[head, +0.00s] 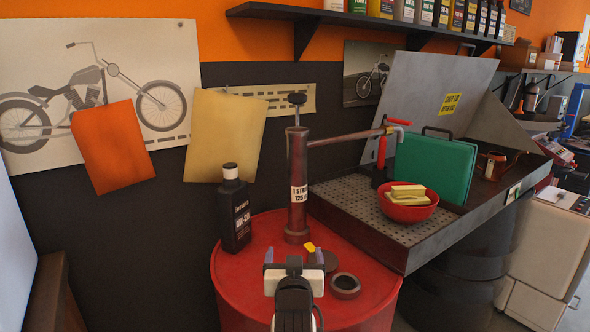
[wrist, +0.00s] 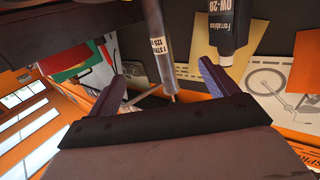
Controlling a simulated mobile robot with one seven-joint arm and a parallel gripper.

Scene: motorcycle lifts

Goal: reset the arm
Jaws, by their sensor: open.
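My gripper (head: 294,257) is in the lower middle of the head view, over the near part of the red drum (head: 232,280). Its two fingers are spread apart, with nothing between them. In the wrist view my gripper (wrist: 163,82) also shows open, its fingers pointing away from the camera. The labelled hand pump (head: 298,185) stands upright on the drum beyond the gripper. The pump's grey tube (wrist: 155,38) shows between the fingers in the wrist view, apart from both. My arm behind the gripper is mostly out of view.
A black bottle (head: 234,212) stands left of the pump. A dark ring (head: 345,286) lies right of the gripper. The metal wash basin (head: 362,211) holds a red bowl (head: 408,211) and a green case (head: 436,167). A shelf (head: 365,22) runs above.

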